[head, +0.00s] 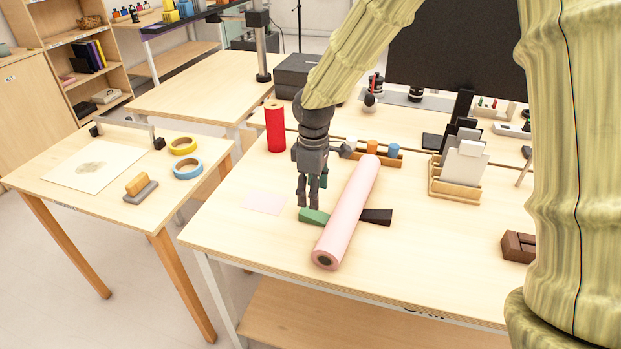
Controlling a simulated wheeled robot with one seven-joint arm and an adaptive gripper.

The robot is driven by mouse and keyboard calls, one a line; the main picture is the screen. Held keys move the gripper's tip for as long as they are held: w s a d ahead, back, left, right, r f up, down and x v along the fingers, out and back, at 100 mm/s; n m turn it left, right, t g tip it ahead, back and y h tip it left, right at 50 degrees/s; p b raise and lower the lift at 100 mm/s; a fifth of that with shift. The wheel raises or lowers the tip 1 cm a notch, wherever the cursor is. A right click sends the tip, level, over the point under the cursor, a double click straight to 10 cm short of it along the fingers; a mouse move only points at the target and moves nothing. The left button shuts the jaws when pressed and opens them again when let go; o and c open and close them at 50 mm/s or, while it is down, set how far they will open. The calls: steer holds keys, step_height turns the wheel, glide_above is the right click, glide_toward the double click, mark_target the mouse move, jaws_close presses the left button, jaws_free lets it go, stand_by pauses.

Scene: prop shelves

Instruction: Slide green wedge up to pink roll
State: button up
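The pink roll (347,212) lies on the central table, running from the front edge area toward the back right. The green wedge (313,216) lies at the roll's left side near its front end; I cannot tell whether they touch. My gripper (307,203) points down with its fingertips just above or behind the green wedge. Its fingers are close together, and I cannot tell whether they touch the wedge. A dark wedge (377,216) lies on the roll's right side. Another green piece (323,181) shows partly behind my gripper, left of the roll.
A pink sheet (264,202) lies flat left of the wedge. A red cylinder (275,128) stands at the back left. A wooden rack with coloured pegs (385,160) is behind the roll. A card holder (455,188) and brown blocks (518,246) stand right. The table's front right is clear.

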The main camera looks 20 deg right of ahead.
mark_target(309, 217)
steer(key=f, duration=0.2)
steer(key=w+f, duration=0.1)
steer(key=f, duration=0.2)
steer(key=shift+w+f, duration=0.15)
steer(key=shift+s+f, duration=0.3)
steer(key=shift+f, duration=0.25)
steer(key=shift+w+f, duration=0.2)
steer(key=shift+f, duration=0.5)
steer(key=shift+s, duration=0.1)
steer(key=shift+c, duration=0.2)
steer(key=c, duration=1)
steer(key=shift+s+a+p, duration=0.55)
steer(key=shift+p, duration=0.3)
